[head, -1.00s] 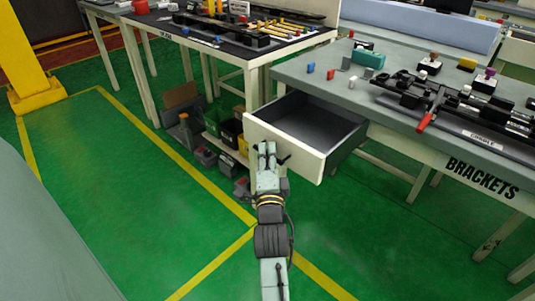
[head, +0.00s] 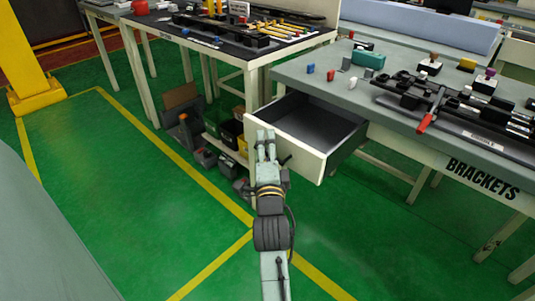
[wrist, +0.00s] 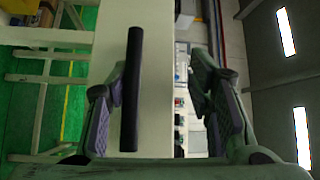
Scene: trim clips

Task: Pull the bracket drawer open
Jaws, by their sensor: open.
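The bracket drawer (head: 285,146) stands pulled out from under the grey table marked BRACKETS. Its inside is dark and looks empty. Its dark bar handle (head: 286,160) is partly hidden by my gripper in the head view. My gripper (head: 265,136) is at the outer face of the drawer front. In the wrist view, the handle (wrist: 131,90) shows between the two spread fingers (wrist: 160,108), nearer the left one. The fingers are apart and hold nothing. The white drawer front (wrist: 155,50) lies behind the handle.
The grey table (head: 330,89) carries small coloured blocks, a teal block (head: 369,60) and dark fixtures with rods. Another table (head: 180,31) stands to the left, with bins (head: 230,132) under it. The green floor (head: 110,200) in front is clear.

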